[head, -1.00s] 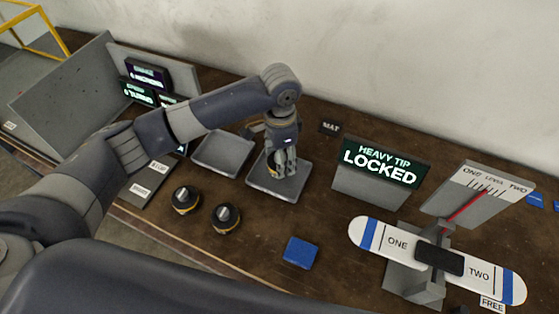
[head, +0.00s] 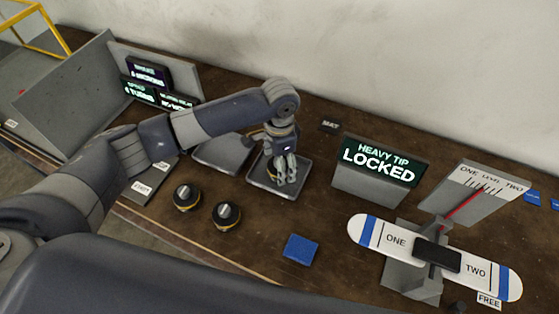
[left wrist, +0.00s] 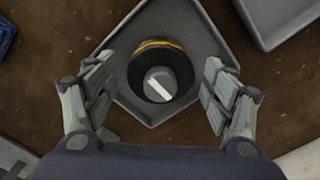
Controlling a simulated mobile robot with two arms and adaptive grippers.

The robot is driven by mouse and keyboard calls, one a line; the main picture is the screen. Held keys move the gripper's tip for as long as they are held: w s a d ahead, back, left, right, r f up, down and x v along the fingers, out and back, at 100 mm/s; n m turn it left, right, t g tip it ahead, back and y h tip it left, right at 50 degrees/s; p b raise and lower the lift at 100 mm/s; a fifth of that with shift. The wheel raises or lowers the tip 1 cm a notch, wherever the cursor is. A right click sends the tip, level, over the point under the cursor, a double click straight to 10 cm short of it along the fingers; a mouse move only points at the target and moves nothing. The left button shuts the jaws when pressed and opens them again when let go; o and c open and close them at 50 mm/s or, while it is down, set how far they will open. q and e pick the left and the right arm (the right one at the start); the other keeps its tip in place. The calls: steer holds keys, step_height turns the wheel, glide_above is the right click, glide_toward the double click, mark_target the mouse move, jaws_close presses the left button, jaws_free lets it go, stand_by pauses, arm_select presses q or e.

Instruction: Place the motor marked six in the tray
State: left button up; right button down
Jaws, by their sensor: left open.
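My left gripper (head: 287,182) is over the right-hand grey tray (head: 262,188), pointing down. In the left wrist view its fingers (left wrist: 158,95) are spread apart, one on each side of a dark round motor (left wrist: 160,62), with gaps between. The motor has a yellow band and a pale bar on its knob. It sits inside the tray (left wrist: 145,108). I cannot read a number on it; in the head view the gripper hides it. Two similar dark motors (head: 186,196) and (head: 226,215) stand on the table, with no number readable. My right gripper is not in view.
A second grey tray (head: 222,153) lies to the left, partly behind my arm. A blue pad (head: 300,249) lies in front. A balance beam (head: 395,240) and a "HEAVY TIP LOCKED" sign (head: 378,163) stand to the right. Displays (head: 148,75) stand at the back left.

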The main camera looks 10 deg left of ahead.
arm_select(q)
step_height(320, 180, up, 12)
steer(key=b, duration=0.2)
steer(key=shift+r, duration=0.15)
